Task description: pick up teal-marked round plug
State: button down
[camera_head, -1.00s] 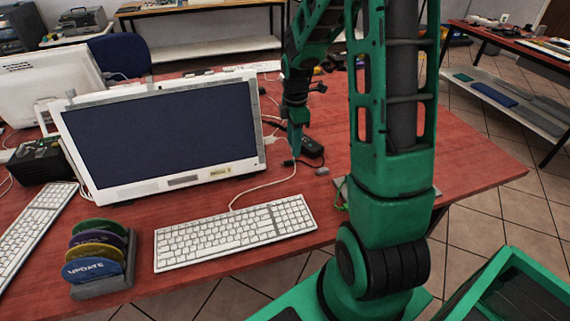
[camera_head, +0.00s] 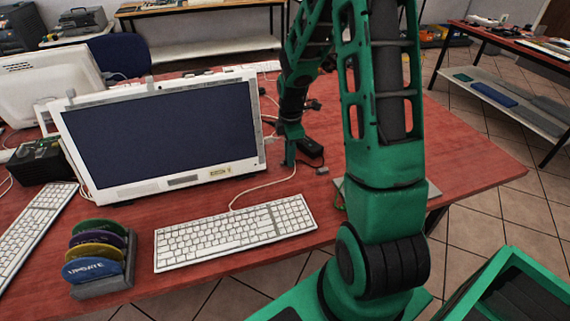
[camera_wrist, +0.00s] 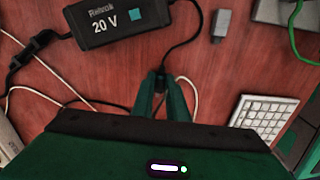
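A black adapter (camera_wrist: 110,22) marked "20 V" with a teal square lies at the top left of the wrist view. It shows behind my gripper in the head view (camera_head: 311,148). Its black cable (camera_wrist: 183,48) runs down to a small dark plug end (camera_wrist: 160,82) between my fingertips. Any teal mark on that end is too small to tell. My gripper (camera_wrist: 160,80) has its green fingers close on both sides of this end, and I cannot tell whether they press on it. In the head view my gripper (camera_head: 290,162) points down close to the red table.
A grey connector (camera_wrist: 221,25) lies right of the adapter. White cables (camera_wrist: 65,85) loop around my gripper, and a green cable (camera_wrist: 294,35) runs at upper right. A monitor (camera_head: 160,138) stands left of my gripper, a keyboard (camera_head: 235,232) in front. The table's right side (camera_head: 470,165) is clear.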

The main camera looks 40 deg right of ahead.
jog(key=shift+r, duration=0.15)
jog(key=shift+r, duration=0.3)
jog(key=r, duration=0.3)
jog(key=shift+s+a+r, duration=0.1)
jog(key=shift+a+r, duration=0.2)
jog(key=shift+r, duration=0.1)
jog(key=s+a+r, duration=0.5)
jog(key=a+r, duration=0.1)
jog(key=a, duration=0.3)
jog(key=shift+s+a+r, duration=0.15)
jog(key=shift+s+a, duration=0.05)
jog(key=shift+a, duration=0.15)
